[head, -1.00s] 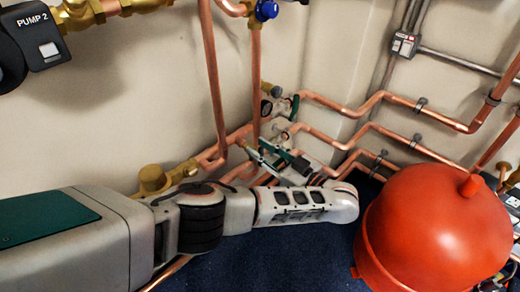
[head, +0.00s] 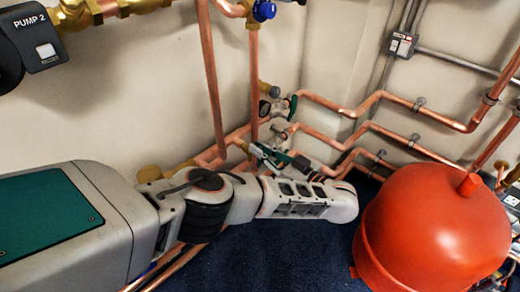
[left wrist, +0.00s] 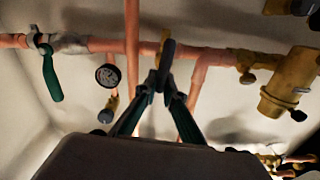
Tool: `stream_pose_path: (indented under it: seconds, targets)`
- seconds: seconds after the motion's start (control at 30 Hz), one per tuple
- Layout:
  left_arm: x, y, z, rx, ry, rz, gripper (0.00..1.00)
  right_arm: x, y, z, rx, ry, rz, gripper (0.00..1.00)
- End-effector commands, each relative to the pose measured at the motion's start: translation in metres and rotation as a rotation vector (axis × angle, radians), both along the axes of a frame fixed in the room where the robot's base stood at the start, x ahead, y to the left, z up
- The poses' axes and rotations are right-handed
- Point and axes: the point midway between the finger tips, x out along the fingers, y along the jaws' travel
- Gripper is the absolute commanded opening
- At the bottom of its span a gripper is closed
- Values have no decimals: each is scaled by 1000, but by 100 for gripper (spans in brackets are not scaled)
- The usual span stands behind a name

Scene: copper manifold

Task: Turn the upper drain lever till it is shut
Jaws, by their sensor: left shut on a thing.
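My left gripper (left wrist: 164,88) is shut on a dark lever handle (left wrist: 167,53) on a small brass valve, seen in the left wrist view. From these frames I take it as the upper drain lever, but its label is not seen. Its exact angle is hard to tell. In the head view my left gripper (head: 262,153) reaches in among the copper pipes, and the held lever is mostly hidden there. Another lever, with a green handle (left wrist: 52,78), hangs from the pipe at the left of the wrist view, apart from my fingers. My right gripper is not in view.
A round pressure gauge (left wrist: 108,76) hangs near the gripper. A larger brass fitting (left wrist: 288,84) is at the right of the wrist view. A vertical copper pipe (head: 212,85) stands close by. A red tank (head: 430,235) is on the right, with blue floor (head: 285,262) before it.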

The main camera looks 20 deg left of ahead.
Motion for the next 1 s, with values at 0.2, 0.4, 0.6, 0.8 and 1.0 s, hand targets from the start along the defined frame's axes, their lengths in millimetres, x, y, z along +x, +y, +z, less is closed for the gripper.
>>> stream_pose_path:
  seconds: [0.2, 0.4, 0.6, 0.8, 1.0]
  targets:
    - [0, -1, -1, 0, 1, -1, 0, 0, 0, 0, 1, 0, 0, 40]
    - [0, 0, 0, 0, 0, 0, 26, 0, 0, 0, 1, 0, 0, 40]
    - [0, 0, 0, 0, 0, 0, 26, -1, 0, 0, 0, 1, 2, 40]
    - [0, 0, 0, -1, -2, 0, 26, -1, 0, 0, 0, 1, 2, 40]
    - [-1, -2, -2, -16, -24, -4, 26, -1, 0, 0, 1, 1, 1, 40]
